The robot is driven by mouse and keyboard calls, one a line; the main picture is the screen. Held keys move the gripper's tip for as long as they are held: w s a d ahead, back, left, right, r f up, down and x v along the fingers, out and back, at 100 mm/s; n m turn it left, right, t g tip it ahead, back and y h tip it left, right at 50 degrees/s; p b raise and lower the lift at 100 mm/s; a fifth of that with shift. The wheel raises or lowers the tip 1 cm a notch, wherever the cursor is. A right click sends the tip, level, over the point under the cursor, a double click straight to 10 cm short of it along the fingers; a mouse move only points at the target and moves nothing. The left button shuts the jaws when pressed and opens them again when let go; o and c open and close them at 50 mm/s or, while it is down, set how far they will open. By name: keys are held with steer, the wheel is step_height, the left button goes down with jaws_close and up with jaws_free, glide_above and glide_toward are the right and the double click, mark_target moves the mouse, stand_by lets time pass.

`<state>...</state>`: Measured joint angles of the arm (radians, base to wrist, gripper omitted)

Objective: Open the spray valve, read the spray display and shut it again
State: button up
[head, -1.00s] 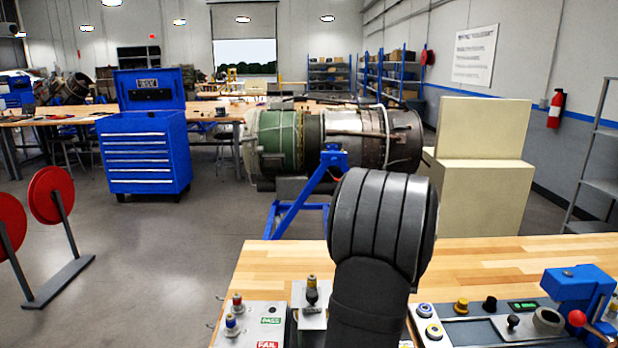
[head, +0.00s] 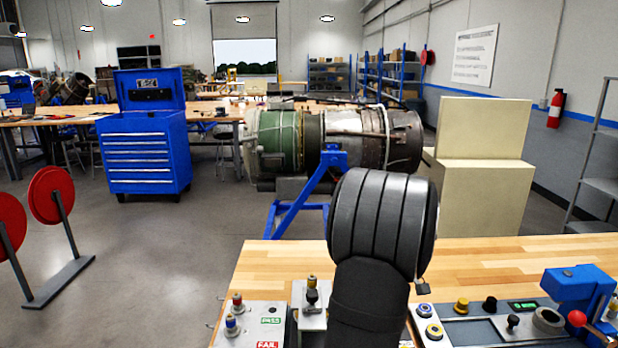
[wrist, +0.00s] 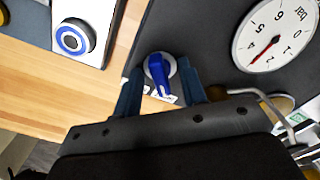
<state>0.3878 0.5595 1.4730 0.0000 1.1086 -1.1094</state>
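In the wrist view a blue lever knob (wrist: 160,72) on a round pale base sits on a dark panel, with a small white label partly showing below it. Whether it is the spray valve I cannot tell. My gripper (wrist: 160,82) is open, with one dark finger on each side of the knob and a gap to it on both sides. A round white gauge (wrist: 275,37) marked "bar" with a red needle is to the right, tilted in the picture. In the head view a small green display (head: 522,305) shows, too small to read. My arm hides the knob and gauge there.
A blue-ringed button (wrist: 72,39) on a white box is left of the knob. A bent metal rod (wrist: 268,101) runs close to my right finger. A blue clamp-like device (head: 578,290) with a red ball handle stands at the bench's right. The bench (head: 290,262) is bare toward the back left.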

steer(key=shift+o, duration=0.8)
steer(key=shift+r, duration=2.5)
step_height(320, 180, down, 6)
steer(key=shift+r, duration=0.25)
steer(key=shift+r+m, duration=0.2)
steer(key=shift+m, duration=2.5)
